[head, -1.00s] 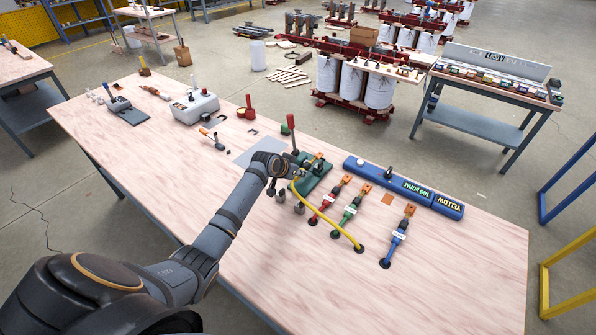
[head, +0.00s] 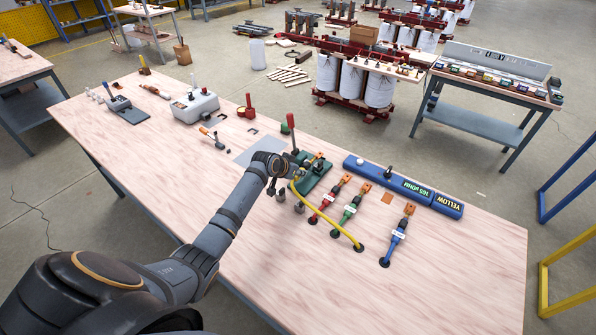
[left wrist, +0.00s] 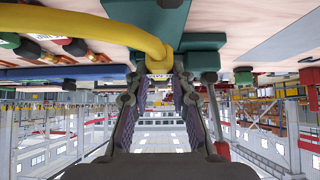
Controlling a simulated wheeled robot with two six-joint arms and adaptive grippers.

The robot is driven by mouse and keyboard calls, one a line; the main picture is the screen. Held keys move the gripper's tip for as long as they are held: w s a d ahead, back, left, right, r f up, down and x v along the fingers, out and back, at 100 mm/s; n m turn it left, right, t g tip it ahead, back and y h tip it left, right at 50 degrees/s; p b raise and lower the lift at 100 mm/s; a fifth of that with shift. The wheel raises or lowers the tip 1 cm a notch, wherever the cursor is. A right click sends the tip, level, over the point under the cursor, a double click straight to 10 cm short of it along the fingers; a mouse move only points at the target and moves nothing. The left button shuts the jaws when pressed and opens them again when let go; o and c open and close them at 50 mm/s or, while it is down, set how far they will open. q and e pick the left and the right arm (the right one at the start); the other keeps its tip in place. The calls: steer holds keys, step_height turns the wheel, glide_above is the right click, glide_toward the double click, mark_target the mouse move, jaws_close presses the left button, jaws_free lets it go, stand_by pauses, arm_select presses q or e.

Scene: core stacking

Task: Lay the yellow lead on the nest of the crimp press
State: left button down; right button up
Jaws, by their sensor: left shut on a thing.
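The yellow lead (head: 328,217) curves up from a black grommet in the bench top to my left gripper (head: 296,174). It also crosses the top of the left wrist view (left wrist: 120,27). My left gripper is shut on its end, which shows between the fingertips (left wrist: 159,72). The green crimp press (head: 318,178) stands at the gripper, with a raised red-tipped lever (head: 292,137). The gripper and arm cover part of the press and hide its nest. I cannot tell whether the lead's end touches the nest. My right gripper is not in view.
Red (head: 330,199), green (head: 350,209) and blue (head: 396,240) leads lie right of the press. Small metal cylinders stand near the gripper. The bench's front right (head: 440,290) is clear.

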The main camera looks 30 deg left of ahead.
arm_select(q)
steer(key=shift+f+b, duration=1.05)
steer(key=shift+f, duration=0.65)
steer(key=c, duration=1.1)
jaws_free()
steer(key=v, duration=1.2)
steer(key=shift+r, duration=0.1)
